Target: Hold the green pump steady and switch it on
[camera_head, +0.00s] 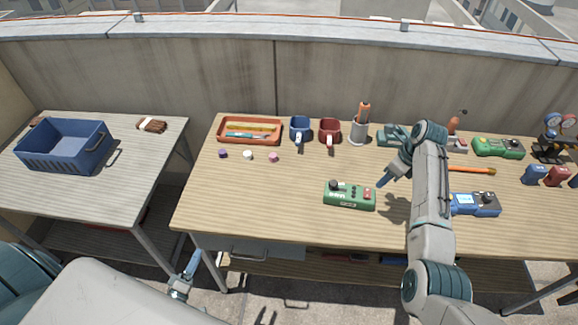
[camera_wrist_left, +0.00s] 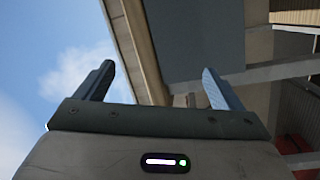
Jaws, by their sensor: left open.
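A green pump (camera_head: 349,196) lies near the front middle of the wooden workbench, with a black knob at its left and small red and dark controls on top. My right gripper (camera_head: 382,182) is just right of and a little above the pump in the head view, apart from it as far as I can see. Its fingers overlap, so its opening is unclear. My left gripper (camera_head: 190,268) hangs below table height between the two tables, far from the pump. Its fingers stand apart and empty in the left wrist view (camera_wrist_left: 160,85).
A blue device (camera_head: 474,204) lies right of the pump, behind my right forearm. Other green devices (camera_head: 498,147) stand at the back. The bench left of the pump is mostly clear.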

